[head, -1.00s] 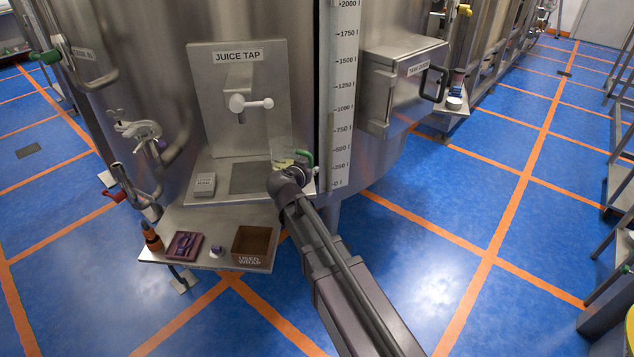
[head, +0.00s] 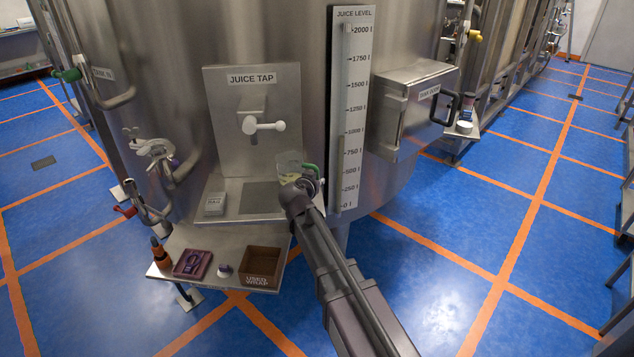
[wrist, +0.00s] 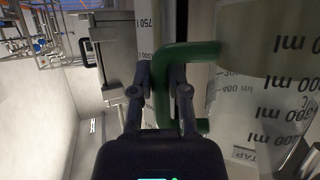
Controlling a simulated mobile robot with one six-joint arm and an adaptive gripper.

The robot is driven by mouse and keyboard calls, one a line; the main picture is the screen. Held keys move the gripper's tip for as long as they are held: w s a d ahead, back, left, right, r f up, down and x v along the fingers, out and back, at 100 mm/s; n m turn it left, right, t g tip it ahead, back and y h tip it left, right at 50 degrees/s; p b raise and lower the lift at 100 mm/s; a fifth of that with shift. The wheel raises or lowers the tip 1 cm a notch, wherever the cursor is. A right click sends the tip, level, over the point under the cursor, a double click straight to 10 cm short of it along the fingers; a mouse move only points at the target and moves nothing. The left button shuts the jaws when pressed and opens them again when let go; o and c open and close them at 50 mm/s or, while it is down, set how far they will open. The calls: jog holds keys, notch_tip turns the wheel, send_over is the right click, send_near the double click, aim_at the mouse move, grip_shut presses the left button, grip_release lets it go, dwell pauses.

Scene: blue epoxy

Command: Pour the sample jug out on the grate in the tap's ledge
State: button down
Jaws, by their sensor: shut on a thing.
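The sample jug (head: 288,163) is clear, with a green handle (head: 311,168) and pale yellowish liquid in it. My gripper (head: 302,184) is shut on the handle and holds the jug up in front of the tap panel, right of the white tap (head: 264,125). The grate (head: 260,197) is a dark rectangle in the steel ledge (head: 232,190), below and left of the jug; its right end is partly hidden. In the wrist view, the green handle (wrist: 190,52) is at my fingers (wrist: 161,75), and the jug wall (wrist: 265,105) with ml marks fills the right side.
A small labelled block (head: 214,204) stands on the ledge left of the grate. The lower shelf (head: 215,245) carries a purple tray (head: 192,264), a brown box (head: 262,266) and an orange-and-black item (head: 160,253). The juice level scale (head: 350,110) and a steel box (head: 412,108) are to the right.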

aim_at(307, 167)
jog(key=shift+r+n+h+p, duration=0.4)
jog(key=shift+r+n+p, duration=0.4)
jog(key=shift+r+p, duration=0.7)
jog(key=shift+w+a+r+n+h, duration=0.2)
jog(key=shift+a+r+n+h, duration=0.3)
jog(key=shift+n+h, duration=0.4)
jog(key=shift+w+a+f+n+h+b, duration=0.15)
jog(key=shift+a+n+h+b, duration=0.2)
jog(key=shift+a+n, duration=0.25)
jog(key=shift+w+a+n+h+b, duration=0.15)
jog(key=shift+a+n+h+b, duration=0.1)
jog(key=shift+a+n+b, duration=0.3)
jog(key=a+r+n, duration=0.1)
jog(key=w+a+r+n+h, duration=0.1)
jog(key=a, duration=0.1)
jog(key=shift+n+p, duration=0.3)
jog(key=shift+n, duration=0.05)
jog(key=shift+s+d, duration=0.2)
jog(key=shift+w+a+r+n+h, duration=0.15)
jog(key=shift+a+r+n+h, duration=0.15)
jog(key=shift+a+n+h, duration=0.15)
jog(key=shift+w+a+r+n+h, duration=0.15)
jog(key=shift+a+r+n+h, duration=0.15)
jog(key=shift+a, duration=0.25)
jog(key=shift+w+a+r+n+t, duration=0.15)
jog(key=shift+a+r+n+t, duration=0.15)
jog(key=shift+a+n, duration=0.3)
jog(key=shift+a, duration=0.1)
